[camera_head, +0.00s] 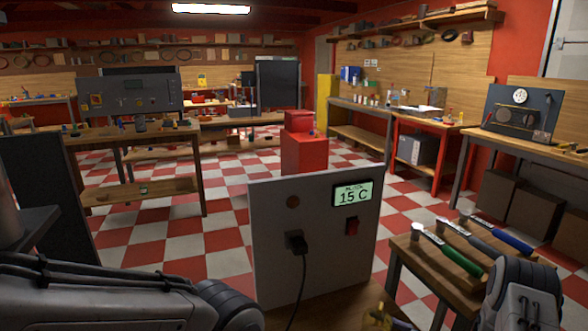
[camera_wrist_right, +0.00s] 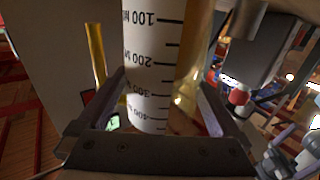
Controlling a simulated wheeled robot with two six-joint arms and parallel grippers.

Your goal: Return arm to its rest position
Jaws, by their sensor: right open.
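My right gripper (camera_wrist_right: 160,80) shows in the right wrist view, with its dark fingers apart on either side of a white graduated scale (camera_wrist_right: 152,60) on a clear, yellowish cylinder. A gap shows at the left finger; contact at the right finger is hard to tell. In the head view my right arm (camera_head: 520,296) is folded at the lower right, and its gripper is not shown. My left arm (camera_head: 120,305) lies across the lower left; its gripper is out of view.
A grey panel (camera_head: 275,215) with a display reading 15 C, a red switch and a plugged cable stands in front. Hammers (camera_head: 447,248) lie on a small wooden table (camera_head: 425,270) at right. Benches stand farther back; checkered floor lies between.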

